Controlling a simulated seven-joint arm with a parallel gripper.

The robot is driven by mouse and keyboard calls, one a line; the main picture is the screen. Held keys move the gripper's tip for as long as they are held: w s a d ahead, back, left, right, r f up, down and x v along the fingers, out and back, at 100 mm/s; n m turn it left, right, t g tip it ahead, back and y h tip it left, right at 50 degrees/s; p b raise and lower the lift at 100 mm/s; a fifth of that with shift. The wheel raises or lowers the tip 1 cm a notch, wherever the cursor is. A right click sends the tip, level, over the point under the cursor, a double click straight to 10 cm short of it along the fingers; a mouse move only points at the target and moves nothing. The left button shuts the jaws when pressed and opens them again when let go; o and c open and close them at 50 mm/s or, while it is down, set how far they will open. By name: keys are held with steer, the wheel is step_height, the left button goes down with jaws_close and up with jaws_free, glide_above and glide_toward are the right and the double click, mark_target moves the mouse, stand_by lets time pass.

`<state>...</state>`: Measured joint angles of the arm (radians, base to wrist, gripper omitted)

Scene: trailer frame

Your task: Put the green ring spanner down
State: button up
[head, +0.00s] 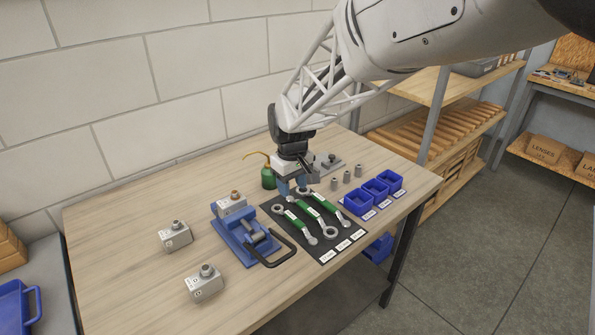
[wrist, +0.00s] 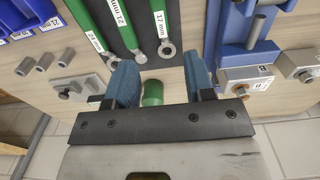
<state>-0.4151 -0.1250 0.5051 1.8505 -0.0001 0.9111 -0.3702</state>
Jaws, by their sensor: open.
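Three green-handled ring spanners lie side by side on a dark mat (head: 346,227): a left one (head: 297,224), a middle one (head: 310,216) and a right one (head: 325,204). In the wrist view their handles carry white size labels, and the 17 mm spanner's ring end (wrist: 166,50) shows just beyond my fingertips. The 21 mm spanner (wrist: 124,22) lies beside it. My gripper (head: 293,190) is above the far end of the mat, jaws open. In the wrist view nothing is between the blue fingers (wrist: 161,72) as a held object.
A blue vise (head: 237,237) with a black handle stands left of the mat. Small blue bins (head: 357,203) and metal sockets (head: 347,177) are to the right. A green oil can (head: 268,178) stands behind. Metal blocks (head: 175,237) sit on the left; the bench's left end is clear.

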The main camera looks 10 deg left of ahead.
stand_by(0.3)
steer(key=s+d+r+m+t, duration=0.1)
steer(key=s+d+r+m, duration=0.2)
steer(key=s+d+r, duration=0.55)
steer(key=s+d+r+m+t, duration=0.1)
steer(key=s+d+r+m, duration=0.25)
steer(key=s+d, duration=0.95)
steer(key=s+d+f+m, duration=0.1)
steer(key=s+d+m, duration=0.1)
steer(key=s+d, duration=0.3)
steer(key=s, duration=0.3)
steer(key=shift+s+f+m+t, duration=0.25)
steer(key=shift+s+m+t, duration=0.05)
steer(key=shift+m, duration=0.05)
steer(key=shift+d, duration=0.1)
